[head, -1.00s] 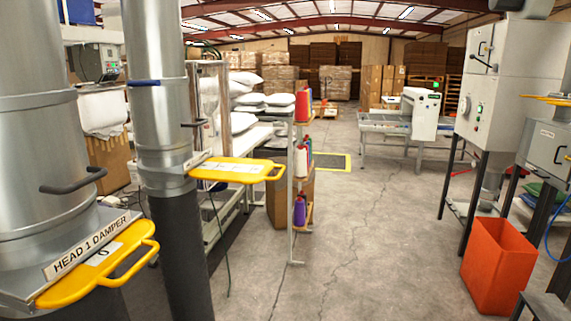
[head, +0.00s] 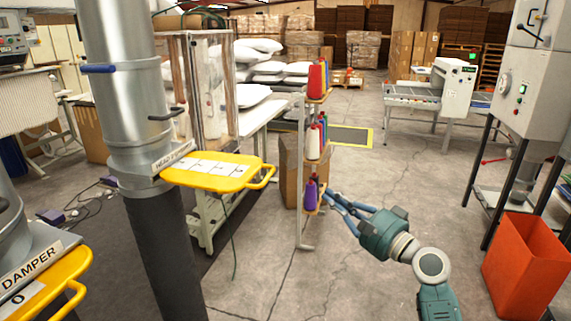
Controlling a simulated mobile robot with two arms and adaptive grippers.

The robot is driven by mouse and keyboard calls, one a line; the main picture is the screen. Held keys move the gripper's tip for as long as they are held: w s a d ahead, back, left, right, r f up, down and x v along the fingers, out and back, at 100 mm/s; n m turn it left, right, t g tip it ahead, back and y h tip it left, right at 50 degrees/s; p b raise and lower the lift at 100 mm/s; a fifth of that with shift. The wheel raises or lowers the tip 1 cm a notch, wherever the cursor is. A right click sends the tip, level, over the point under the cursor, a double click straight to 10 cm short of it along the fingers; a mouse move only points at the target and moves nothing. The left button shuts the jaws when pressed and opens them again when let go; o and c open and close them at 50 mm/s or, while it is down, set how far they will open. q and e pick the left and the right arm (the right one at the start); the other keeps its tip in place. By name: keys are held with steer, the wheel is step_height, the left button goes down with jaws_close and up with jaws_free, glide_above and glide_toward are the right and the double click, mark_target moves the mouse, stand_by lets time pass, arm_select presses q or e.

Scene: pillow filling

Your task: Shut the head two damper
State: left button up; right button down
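The head two damper is a yellow slide plate (head: 212,172) with a white marked strip and a looped handle at its right end. My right gripper (head: 329,201), teal, reaches in from the lower right. Its fingers look spread and empty, to the right of and a little lower than the damper handle, apart from it. The fingertips overlap the thread stand in the picture. My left gripper is not in view.
Another yellow damper plate (head: 45,285), labelled DAMPER, is cut off at lower left. A thread stand (head: 302,225) with coloured cones stands between the damper and my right gripper in the picture. An orange bin (head: 525,265) is at right. Clear floor lies around my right arm.

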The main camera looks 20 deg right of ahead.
steer(key=w+a+r+p, duration=0.3)
steer(key=w+a+p, duration=0.3)
steer(key=w, duration=0.4)
steer(key=shift+w+a+r, duration=0.2)
steer(key=shift+a+r, duration=0.05)
steer(key=shift+a, duration=0.65)
